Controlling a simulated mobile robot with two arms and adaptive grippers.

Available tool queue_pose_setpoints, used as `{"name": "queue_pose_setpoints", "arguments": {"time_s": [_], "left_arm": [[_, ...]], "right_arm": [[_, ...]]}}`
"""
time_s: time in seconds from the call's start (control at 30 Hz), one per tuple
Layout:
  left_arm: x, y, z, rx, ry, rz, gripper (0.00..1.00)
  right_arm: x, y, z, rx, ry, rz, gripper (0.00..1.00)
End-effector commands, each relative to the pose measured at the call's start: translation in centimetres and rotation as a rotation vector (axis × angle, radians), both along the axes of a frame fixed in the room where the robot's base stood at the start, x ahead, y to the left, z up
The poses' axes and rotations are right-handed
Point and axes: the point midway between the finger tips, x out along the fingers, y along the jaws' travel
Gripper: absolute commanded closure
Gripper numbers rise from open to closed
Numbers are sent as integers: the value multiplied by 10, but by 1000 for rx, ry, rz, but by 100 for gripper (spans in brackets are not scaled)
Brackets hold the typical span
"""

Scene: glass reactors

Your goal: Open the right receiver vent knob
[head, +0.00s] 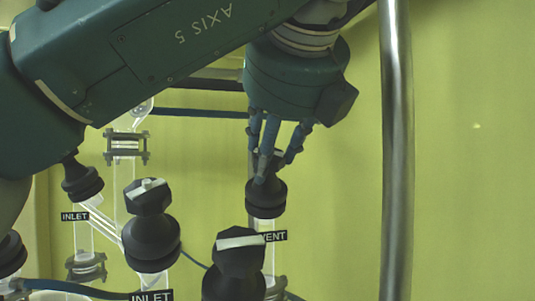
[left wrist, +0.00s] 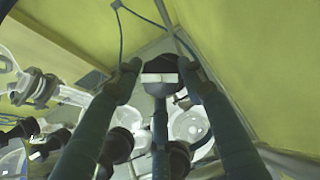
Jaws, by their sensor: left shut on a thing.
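The black vent knob (head: 266,198) stands upright on a clear glass neck at the centre right of the head view. A label reading "VENT" (head: 273,236) sits just below it. My left gripper (head: 268,170) reaches down from above, and its blue-grey fingers are closed around the top of this knob. In the left wrist view the knob (left wrist: 159,88), with a white bar across its top, lies between the fingertips of my left gripper (left wrist: 160,80). The fingers partly hide the knob's top in the head view. My right gripper is not in view.
Two black knobs with white bars stand in front, one at the centre left (head: 151,238) and one near the bottom (head: 238,262). Another black knob (head: 82,180) is at the left. A vertical metal pole (head: 396,150) stands to the right of my gripper.

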Motion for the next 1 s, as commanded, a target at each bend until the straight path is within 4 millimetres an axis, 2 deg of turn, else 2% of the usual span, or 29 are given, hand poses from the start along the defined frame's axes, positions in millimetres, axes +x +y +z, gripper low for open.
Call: {"name": "queue_pose_setpoints", "arguments": {"time_s": [0.4,1.0], "left_arm": [[0,-3,-1,-113,-8,199,86],[1,-3,0,-140,-14,241,86]], "right_arm": [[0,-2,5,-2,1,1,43],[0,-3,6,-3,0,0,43]]}}
